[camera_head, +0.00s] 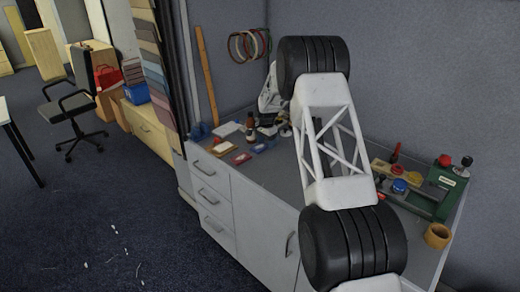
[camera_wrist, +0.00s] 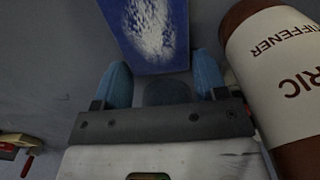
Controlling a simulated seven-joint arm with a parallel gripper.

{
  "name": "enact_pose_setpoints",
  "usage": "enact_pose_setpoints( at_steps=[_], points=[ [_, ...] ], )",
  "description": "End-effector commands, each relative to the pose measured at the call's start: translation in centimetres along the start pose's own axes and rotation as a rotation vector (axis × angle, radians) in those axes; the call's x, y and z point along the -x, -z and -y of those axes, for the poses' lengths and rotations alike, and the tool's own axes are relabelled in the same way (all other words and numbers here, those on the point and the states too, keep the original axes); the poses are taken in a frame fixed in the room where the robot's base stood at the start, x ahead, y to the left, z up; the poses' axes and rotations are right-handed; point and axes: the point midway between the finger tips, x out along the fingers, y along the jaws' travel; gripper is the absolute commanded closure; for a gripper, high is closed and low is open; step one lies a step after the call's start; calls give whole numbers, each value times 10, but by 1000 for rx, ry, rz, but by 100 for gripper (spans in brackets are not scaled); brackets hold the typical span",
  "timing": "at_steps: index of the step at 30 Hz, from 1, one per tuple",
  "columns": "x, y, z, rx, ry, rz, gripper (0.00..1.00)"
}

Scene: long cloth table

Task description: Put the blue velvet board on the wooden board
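The blue velvet board (camera_wrist: 150,35) shows at the top of the wrist view, with a pale speckled patch on its face. My gripper (camera_wrist: 162,72) has its two blue fingers spread apart, and the board's near edge shows between the fingertips. I cannot tell whether they touch it. A dark rounded shape lies between the finger bases. In the head view my gripper is mostly hidden behind my arm, over the bench. A small blue flat piece (camera_head: 259,147) there may be the same board. A tan-edged flat piece (camera_head: 222,149) lies to its left; I cannot tell whether it is the wooden board.
A brown bottle with a white label (camera_wrist: 280,65) stands close to the right finger; it also shows in the head view (camera_head: 250,128). A red card (camera_head: 242,158) and other small items crowd the bench's left. A green machine (camera_head: 437,190) and a tape roll (camera_head: 438,236) are at right.

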Motion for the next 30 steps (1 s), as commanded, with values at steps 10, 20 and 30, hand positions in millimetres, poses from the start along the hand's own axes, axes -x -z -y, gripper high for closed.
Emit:
enact_pose_setpoints(
  at_steps=[10, 20, 30],
  points=[
    [0, 0, 0, 0, 0, 0, 66],
    [7, 0, 0, 0, 1, -1, 66],
    [38, -1, -1, 0, 0, 0, 66]
  ],
)
